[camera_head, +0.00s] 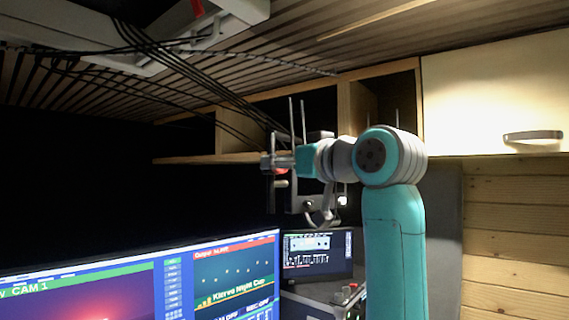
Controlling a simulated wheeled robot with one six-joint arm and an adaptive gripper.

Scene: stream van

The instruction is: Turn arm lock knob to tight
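My teal and grey arm rises at the right of the middle and bends left at its upper joint. Its far end, where my gripper (275,163) seems to be, is small and crowded among metal parts in front of the shelf. I cannot make out its fingers or whether they are open. A small red part (281,170) shows beside the end of the arm. Dark brackets and a pale peg (281,184) hang just below it. I cannot tell which of these parts, if any, is the arm lock knob, or how it is turned.
Large monitors (236,275) fill the lower left, with a small screen (317,255) on a console to their right. Black cables (165,55) hang from the ceiling unit. An open wooden shelf (228,132) and a white cabinet door (490,95) line the back.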

